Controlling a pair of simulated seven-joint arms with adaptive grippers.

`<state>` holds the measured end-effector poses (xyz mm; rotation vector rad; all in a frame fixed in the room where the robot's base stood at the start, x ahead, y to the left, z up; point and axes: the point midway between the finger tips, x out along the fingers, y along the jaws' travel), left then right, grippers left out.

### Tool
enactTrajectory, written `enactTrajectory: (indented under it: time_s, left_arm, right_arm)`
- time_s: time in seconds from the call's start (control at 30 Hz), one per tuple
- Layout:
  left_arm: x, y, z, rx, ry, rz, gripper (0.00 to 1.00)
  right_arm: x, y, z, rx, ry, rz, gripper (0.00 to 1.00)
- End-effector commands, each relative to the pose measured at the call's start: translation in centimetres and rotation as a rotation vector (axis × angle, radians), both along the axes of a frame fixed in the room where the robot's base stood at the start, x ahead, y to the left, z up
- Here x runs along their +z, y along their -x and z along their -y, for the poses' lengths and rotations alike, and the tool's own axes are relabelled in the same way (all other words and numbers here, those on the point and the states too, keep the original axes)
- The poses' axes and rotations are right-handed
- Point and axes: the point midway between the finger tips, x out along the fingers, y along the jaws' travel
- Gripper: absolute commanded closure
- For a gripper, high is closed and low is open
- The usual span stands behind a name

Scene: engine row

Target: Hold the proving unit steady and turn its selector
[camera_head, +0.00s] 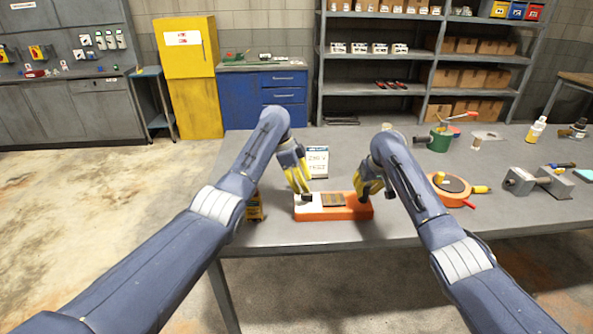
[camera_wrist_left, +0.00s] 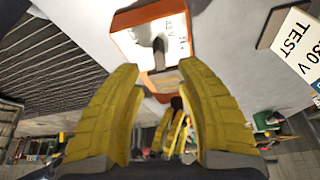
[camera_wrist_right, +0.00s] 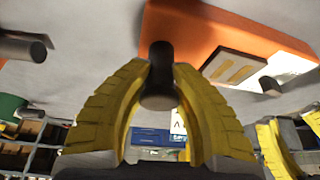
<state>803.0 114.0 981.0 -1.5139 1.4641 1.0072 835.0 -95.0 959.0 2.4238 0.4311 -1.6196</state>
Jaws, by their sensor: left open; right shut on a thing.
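The orange proving unit (camera_head: 333,214) lies on the grey bench, with a white panel at its left end and a small dark plate in its middle. My right gripper (camera_head: 364,196) is shut on a black post (camera_wrist_right: 159,80) at the unit's right end. My left gripper (camera_head: 304,196) is open above the white panel. In the left wrist view, the dark selector (camera_wrist_left: 159,52) stands on that panel, ahead of the spread fingers. I cannot tell whether a finger touches it. In the head view the left fingers cover the selector.
A white card reading 230 V TEST (camera_head: 318,161) stands behind the unit. A yellow item (camera_head: 254,208) is partly hidden beside my left arm.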

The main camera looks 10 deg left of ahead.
Motion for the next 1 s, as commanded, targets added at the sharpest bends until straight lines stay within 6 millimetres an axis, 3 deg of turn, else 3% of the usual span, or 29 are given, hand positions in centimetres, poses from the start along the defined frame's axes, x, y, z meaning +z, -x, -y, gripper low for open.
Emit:
enactTrajectory:
  time_s: [0.2, 0.4, 1.0]
  left_arm:
    - [3.4, 0.0, -1.4, 0.0, 0.0, 0.002, 0.64]
    - [5.3, 0.1, -2.2, 0.001, 0.0, 0.0, 0.64]
    - [6.2, 0.2, -2.6, 0.0, 0.0, 0.0, 0.64]
  right_arm:
    - [0.0, 0.0, 0.0, 0.0, -0.001, 0.0, 1.0]
    - [0.0, 0.0, 0.0, 0.0, 0.0, 0.001, 1.0]
    - [0.0, 0.0, 0.0, 0.0, 0.0, 0.001, 1.0]
